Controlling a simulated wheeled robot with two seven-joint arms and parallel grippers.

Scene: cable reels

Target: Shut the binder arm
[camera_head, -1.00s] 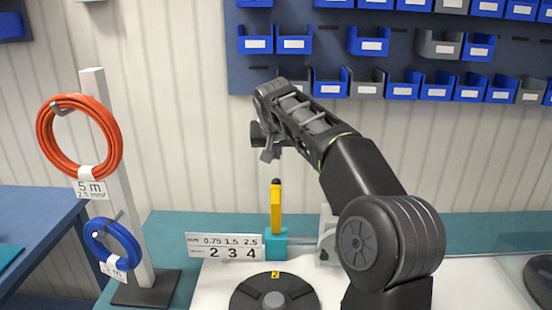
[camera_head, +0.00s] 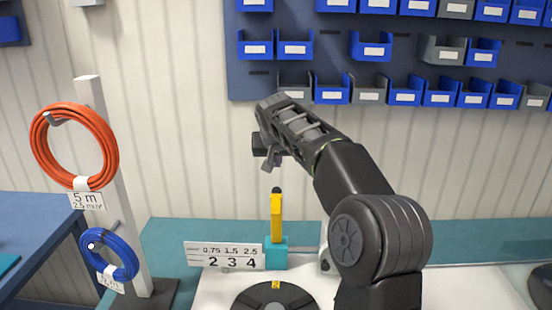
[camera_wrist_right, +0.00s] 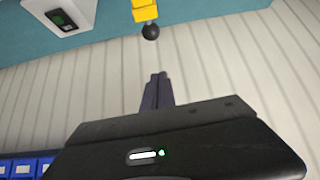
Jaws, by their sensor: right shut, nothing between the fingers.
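The binder arm is a yellow lever (camera_head: 277,215) with a dark knob on top. It stands upright on a teal block (camera_head: 276,254) at the back of the white work surface. In the right wrist view the yellow lever (camera_wrist_right: 145,10) and its black ball knob (camera_wrist_right: 151,32) show at the top, beyond the fingertips. My right gripper (camera_head: 270,160) hangs above the knob, apart from it. In the wrist view its fingers (camera_wrist_right: 157,78) are together and empty. My left gripper is not in view.
A sign with numbers (camera_head: 224,256) stands left of the teal block. A dark round turntable (camera_head: 274,299) lies in front. At left, a post holds an orange cable coil (camera_head: 36,140) and a blue coil (camera_head: 134,256). Blue and grey bins hang on the back wall.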

